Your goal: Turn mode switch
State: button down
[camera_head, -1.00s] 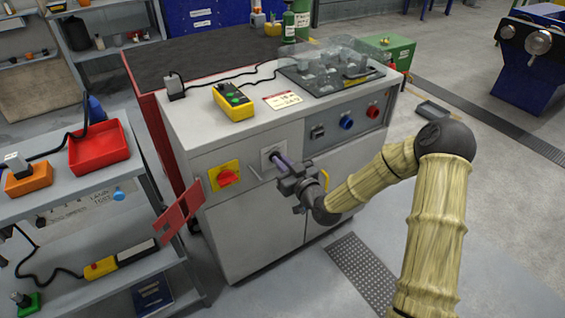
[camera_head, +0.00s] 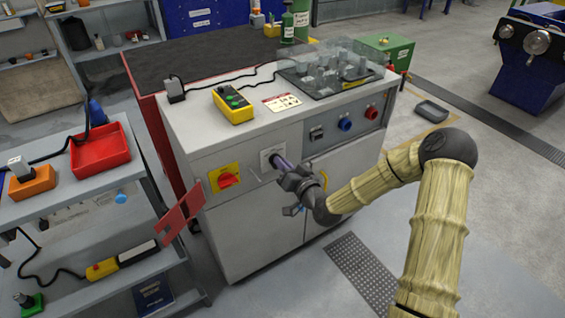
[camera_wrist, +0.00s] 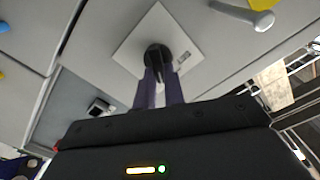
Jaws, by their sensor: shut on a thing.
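The mode switch (camera_wrist: 157,54) is a dark knob on a pale square plate (camera_wrist: 130,50) in the wrist view. The plate (camera_head: 266,154) also shows on the grey cabinet's front in the head view, right of a red rotary switch. My gripper (camera_wrist: 160,88) is shut on the knob with its two purple-grey fingers, pointing straight at the plate. In the head view my gripper (camera_head: 279,161) reaches the plate from the right and hides most of the knob. The knob's pointing direction cannot be told.
The red rotary switch (camera_head: 227,180) on a yellow plate sits close left on the cabinet (camera_head: 236,235). A yellow pendant box (camera_head: 233,104) lies on top. A red bracket (camera_head: 182,215) and a grey shelf (camera_head: 115,185) stand left. The floor (camera_head: 500,240) at right is open.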

jog(key=shift+m, duration=1.2)
jog(key=shift+w, duration=0.1)
jog(key=c, duration=1.5)
grip_release()
jog(key=shift+d+f, duration=0.1)
jog(key=p+v, duration=0.5)
jog(key=v, duration=1.2)
jog(key=shift+d, duration=0.1)
